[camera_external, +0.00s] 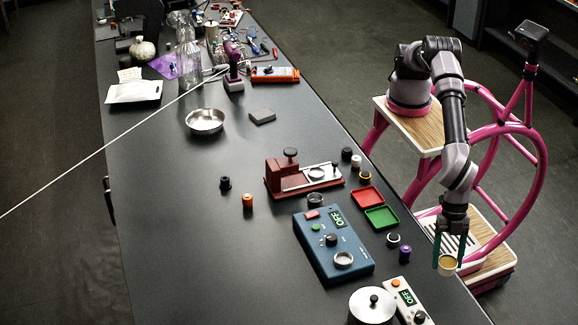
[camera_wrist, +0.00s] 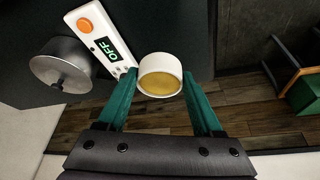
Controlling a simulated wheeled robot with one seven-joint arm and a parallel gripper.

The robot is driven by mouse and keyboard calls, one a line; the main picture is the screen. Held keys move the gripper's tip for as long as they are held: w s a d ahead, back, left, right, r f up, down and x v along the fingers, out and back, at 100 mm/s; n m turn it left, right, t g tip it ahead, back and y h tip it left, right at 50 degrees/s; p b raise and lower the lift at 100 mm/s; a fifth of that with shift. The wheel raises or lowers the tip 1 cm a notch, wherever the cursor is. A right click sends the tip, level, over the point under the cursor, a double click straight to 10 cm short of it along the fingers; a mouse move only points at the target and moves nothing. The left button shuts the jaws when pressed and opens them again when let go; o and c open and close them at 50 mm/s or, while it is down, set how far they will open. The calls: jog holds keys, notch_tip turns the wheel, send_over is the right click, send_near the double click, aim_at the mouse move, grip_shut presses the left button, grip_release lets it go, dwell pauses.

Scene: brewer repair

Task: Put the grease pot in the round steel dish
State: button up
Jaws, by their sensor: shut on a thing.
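The grease pot (camera_external: 447,265) is a small white round pot with yellow-amber content. In the wrist view the pot (camera_wrist: 160,76) sits between the teal fingers of my gripper (camera_wrist: 162,88), with its open top facing the camera. My gripper (camera_external: 446,256) is shut on it, held in the air by the table's right edge at the lower right of the external view. The round steel dish (camera_external: 205,121) is a shallow shiny bowl on the table at upper left, far from my gripper. It looks empty. The wrist view does not show it.
Between them stand a blue device (camera_external: 333,247), a red-brown device (camera_external: 303,178), a red tray (camera_external: 367,197) and a green tray (camera_external: 381,218). A steel pot (camera_external: 371,306) and white scale (camera_external: 408,300) are near my gripper. A grey block (camera_external: 262,117) lies beside the dish. The table's left middle is clear.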

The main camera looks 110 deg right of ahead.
jog(key=w+d+m, duration=0.1)
jog(key=w+d, duration=0.5)
jog(key=w, duration=0.2)
jog(key=w+d+m+t, duration=0.1)
jog(key=w+d+m, duration=0.1)
jog(key=w+d, duration=0.4)
jog(key=w+d+m+h, duration=0.1)
jog(key=w+d, duration=0.5)
jog(key=w, duration=0.5)
jog(key=shift+d+r+m, duration=0.25)
jog(key=shift+d+m, duration=0.15)
jog(key=w+d+m+h, duration=0.1)
jog(key=w+d, duration=0.4)
jog(key=d, duration=0.3)
jog(key=w+d+m+t, duration=0.15)
jog(key=w+d, duration=0.25)
jog(key=d, duration=0.4)
jog(key=w+d+m+h, duration=0.1)
jog(key=w+d+m, duration=0.1)
jog(key=w+d, duration=0.4)
jog(key=m+h, duration=0.3)
jog(key=m, duration=0.6)
send_over(204, 125)
jog(key=s, duration=0.2)
jog(key=f, duration=0.4)
jog(key=shift+w+a+f, duration=0.15)
jog(key=shift+w+f, duration=0.1)
jog(key=shift+f, duration=2.15)
